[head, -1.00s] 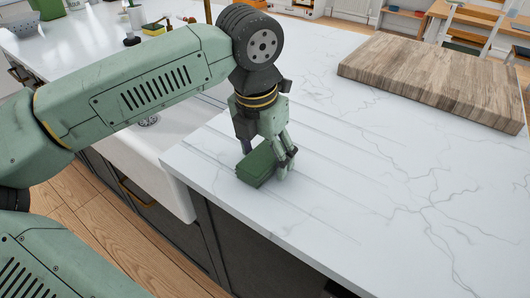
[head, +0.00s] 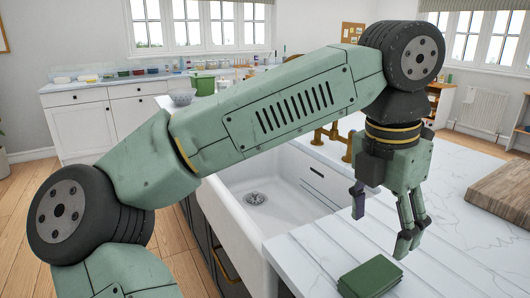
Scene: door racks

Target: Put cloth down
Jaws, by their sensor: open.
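The green folded cloth (head: 370,277) lies flat on the white marble counter, near the bottom edge of the head view. My gripper (head: 382,226) is above the cloth, pointing down with its fingers apart. It is open and empty, and a gap shows between the fingertips and the cloth.
A white sink (head: 262,195) is set into the counter left of the cloth, with a brass tap (head: 335,138) behind it. A wooden board (head: 503,200) lies on the counter at the right. The grooved counter between cloth and board is clear.

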